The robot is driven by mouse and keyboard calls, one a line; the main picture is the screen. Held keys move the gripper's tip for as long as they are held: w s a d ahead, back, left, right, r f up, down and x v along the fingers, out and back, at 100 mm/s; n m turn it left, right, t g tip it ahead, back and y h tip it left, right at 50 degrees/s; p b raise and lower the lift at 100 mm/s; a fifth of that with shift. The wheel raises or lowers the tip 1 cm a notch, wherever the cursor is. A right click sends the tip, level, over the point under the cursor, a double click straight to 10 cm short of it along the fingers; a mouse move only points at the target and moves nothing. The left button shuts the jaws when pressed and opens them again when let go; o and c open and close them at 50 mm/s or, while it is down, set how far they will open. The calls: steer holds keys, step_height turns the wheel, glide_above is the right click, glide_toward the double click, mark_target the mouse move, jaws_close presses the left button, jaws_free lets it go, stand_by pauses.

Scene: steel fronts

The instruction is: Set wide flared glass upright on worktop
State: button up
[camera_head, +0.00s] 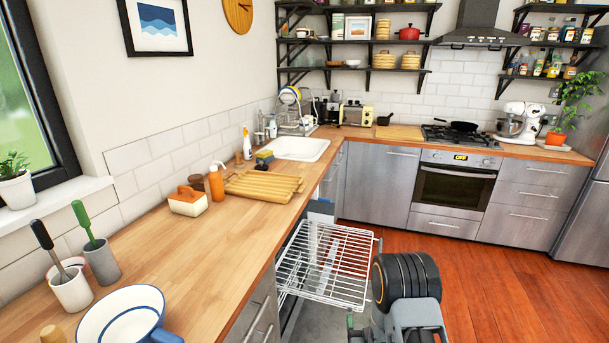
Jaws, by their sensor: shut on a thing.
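The wooden worktop (215,255) runs along the left wall and turns the corner at the back. I cannot make out a wide flared glass on it or anywhere else in this view. A white wire dishwasher rack (325,265) is pulled out beside the worktop's front edge, below its level, and no glass can be made out on it. My arm's black and grey links fill the lower right, in front of the rack. My gripper's fingers do not show, so what they hold is hidden.
A blue-rimmed white pan (122,316), utensil pots (101,262), a butter dish (187,201), an orange bottle (216,184) and a slatted wooden board (263,186) stand on the worktop. The sink (298,148) lies beyond. Bare wood is free in the middle and along the front edge.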

steer(key=shift+w+r, duration=0.1)
stand_by(0.3)
steer(key=w+r, duration=0.4)
steer(key=w, duration=0.2)
steer(key=shift+w+p, duration=0.3)
steer(key=shift+w, duration=0.1)
steer(key=shift+f, duration=0.1)
